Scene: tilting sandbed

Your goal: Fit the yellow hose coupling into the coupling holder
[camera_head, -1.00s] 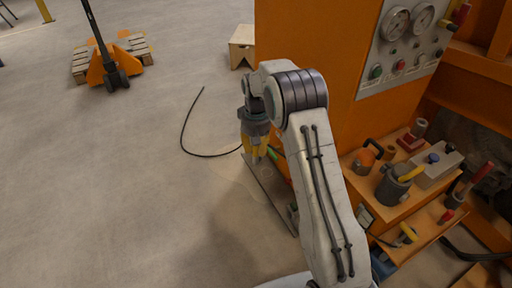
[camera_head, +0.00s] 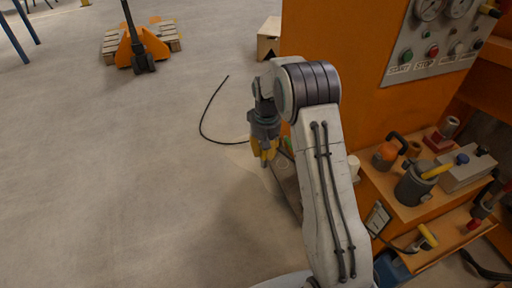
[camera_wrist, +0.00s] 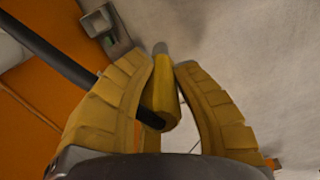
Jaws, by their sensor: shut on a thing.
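The yellow hose coupling (camera_wrist: 162,101) is held between the yellow fingers of my gripper (camera_wrist: 167,68), which are shut on it, in the wrist view. Its grey tip points up in that picture, and a black hose (camera_wrist: 48,52) passes behind the left finger near it. In the head view my gripper (camera_head: 264,158) points down over the floor beside the orange machine; the coupling cannot be told apart from the fingers there. A small grey fixture (camera_wrist: 98,24) shows at upper left in the wrist view, apart from the coupling; I cannot tell if it is the coupling holder.
The orange machine (camera_head: 335,35) stands close to the right of my arm. The hose (camera_head: 204,118) curves over the floor. Open floor (camera_head: 110,180) lies left.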

